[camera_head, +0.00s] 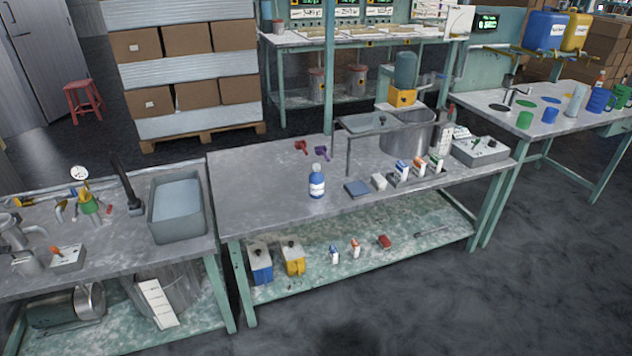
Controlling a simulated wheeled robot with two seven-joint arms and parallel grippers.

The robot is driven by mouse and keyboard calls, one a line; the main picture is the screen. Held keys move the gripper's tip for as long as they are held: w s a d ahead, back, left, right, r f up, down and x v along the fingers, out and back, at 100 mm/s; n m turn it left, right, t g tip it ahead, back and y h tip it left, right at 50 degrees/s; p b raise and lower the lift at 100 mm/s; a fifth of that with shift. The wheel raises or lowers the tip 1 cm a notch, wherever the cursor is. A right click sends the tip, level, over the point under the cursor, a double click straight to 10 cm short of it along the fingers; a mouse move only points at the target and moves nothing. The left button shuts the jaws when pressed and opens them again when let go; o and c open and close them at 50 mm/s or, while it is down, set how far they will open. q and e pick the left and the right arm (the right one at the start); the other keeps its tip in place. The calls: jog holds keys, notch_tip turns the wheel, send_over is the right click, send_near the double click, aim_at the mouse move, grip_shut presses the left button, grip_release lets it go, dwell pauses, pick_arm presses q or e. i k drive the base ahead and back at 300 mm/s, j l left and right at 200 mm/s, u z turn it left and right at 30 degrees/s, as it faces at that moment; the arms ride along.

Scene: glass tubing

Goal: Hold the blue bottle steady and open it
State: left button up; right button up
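The blue bottle (317,184) stands upright near the front edge of the middle workbench (265,185). It has a pale label round its middle and a whitish cap (317,168) on top, and the cap is on the bottle. Nothing touches the bottle. Neither my left nor my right gripper shows in the head view.
A dark blue pad (357,189), a white block (379,182) and several small cartons stand right of the bottle. Red (301,147) and purple (322,153) items lie behind it. A grey tub (177,207) sits on the left bench. The bench left of the bottle is clear.

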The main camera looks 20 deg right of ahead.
aim_at(316, 179)
jog(key=i+l+z, duration=0.15)
jog(key=i+z, duration=0.15)
jog(key=i, duration=0.45)
jog(key=i+z, duration=0.3)
jog(key=i, duration=0.4)
